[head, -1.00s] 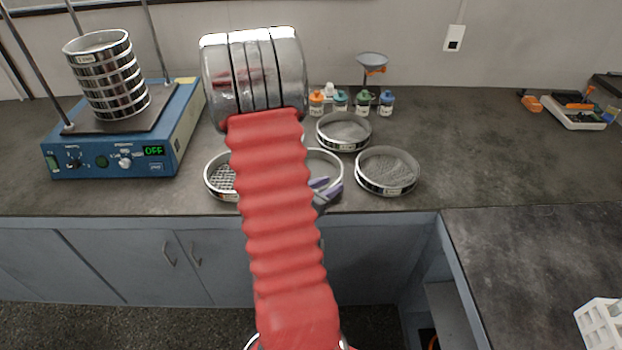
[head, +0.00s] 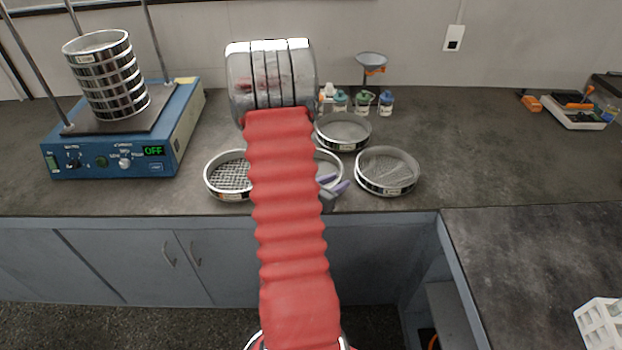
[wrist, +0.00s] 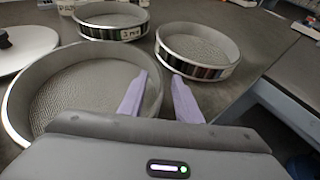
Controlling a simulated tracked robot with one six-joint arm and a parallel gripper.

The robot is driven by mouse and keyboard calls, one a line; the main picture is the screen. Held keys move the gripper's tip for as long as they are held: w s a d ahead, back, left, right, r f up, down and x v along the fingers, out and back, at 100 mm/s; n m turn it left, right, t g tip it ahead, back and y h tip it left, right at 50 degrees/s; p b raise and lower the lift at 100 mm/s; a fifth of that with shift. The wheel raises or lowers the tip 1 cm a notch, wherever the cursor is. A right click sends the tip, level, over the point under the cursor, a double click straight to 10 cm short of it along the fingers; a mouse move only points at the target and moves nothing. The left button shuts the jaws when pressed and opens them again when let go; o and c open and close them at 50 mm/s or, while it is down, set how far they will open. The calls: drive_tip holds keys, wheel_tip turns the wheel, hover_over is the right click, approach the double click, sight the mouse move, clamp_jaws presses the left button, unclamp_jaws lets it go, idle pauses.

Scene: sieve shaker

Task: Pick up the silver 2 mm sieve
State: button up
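Silver sieves lie on the dark bench. The nearest one (wrist: 75,90) has a fine mesh; my arm partly hides it in the head view (head: 328,162). A right sieve (wrist: 198,50) has a brownish label I cannot read. A coarse-mesh sieve (head: 228,176) lies left of my arm. I cannot tell from labels which is 2 mm. My gripper (wrist: 158,94) is open and empty, its purple fingers at the right rim of the nearest sieve; contact is unclear.
A blue shaker (head: 125,135) with a stack of sieves (head: 107,75) stands at the left, its display reading OFF. A white lid with a black knob (wrist: 25,45) lies left in the wrist view. Small bottles (head: 363,102) stand behind.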

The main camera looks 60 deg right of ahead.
drive_tip(key=shift+c, duration=0.2)
clamp_jaws()
idle(0.4)
